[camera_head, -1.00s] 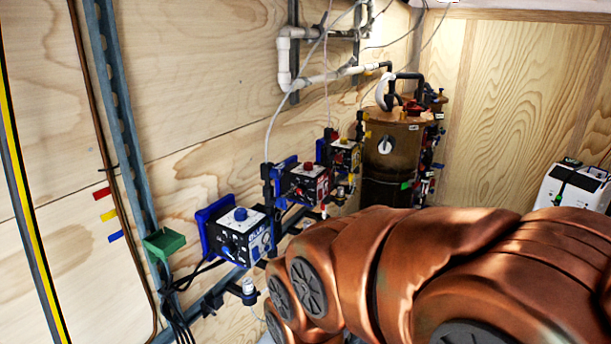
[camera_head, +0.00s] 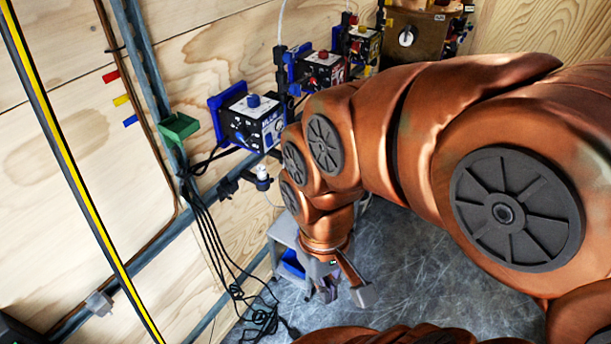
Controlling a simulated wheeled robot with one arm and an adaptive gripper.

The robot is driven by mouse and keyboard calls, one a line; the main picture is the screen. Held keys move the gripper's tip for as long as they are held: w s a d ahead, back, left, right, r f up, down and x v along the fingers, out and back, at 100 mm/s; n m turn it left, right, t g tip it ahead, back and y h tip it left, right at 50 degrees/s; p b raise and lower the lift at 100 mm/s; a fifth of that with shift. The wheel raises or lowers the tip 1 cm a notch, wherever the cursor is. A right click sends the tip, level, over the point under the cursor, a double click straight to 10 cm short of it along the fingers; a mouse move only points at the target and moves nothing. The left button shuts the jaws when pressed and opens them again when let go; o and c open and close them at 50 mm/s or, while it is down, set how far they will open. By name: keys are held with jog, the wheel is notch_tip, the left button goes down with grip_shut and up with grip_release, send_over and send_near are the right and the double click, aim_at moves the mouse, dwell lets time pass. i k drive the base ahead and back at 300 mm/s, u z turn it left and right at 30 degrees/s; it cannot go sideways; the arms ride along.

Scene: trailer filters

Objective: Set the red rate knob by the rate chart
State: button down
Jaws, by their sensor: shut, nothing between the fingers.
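The red pump box (camera_head: 328,72) is mounted on the wall rail at upper middle. A small red knob (camera_head: 323,54) sits on its top, and its front dial is too small to read. A blue pump box (camera_head: 262,128) with a blue top knob is nearer, and a yellow one (camera_head: 366,46) is farther along. My gripper (camera_head: 345,292) hangs low at the lower middle, pointing down, well below the pump boxes and apart from them. It is shut and empty. I cannot make out a rate chart in this view.
My arm covers much of the right side. A green tray (camera_head: 178,127) juts from the wall post. Black cables (camera_head: 222,265) hang below it. A grey stand with a blue bin (camera_head: 292,264) is beside my gripper. A brown tank (camera_head: 425,32) stands behind. Scratched metal floor (camera_head: 430,290) lies below.

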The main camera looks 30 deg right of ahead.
aim_at(323, 53)
jog(key=z, duration=2.5)
jog(key=i, duration=0.95)
jog(key=u, duration=1.9)
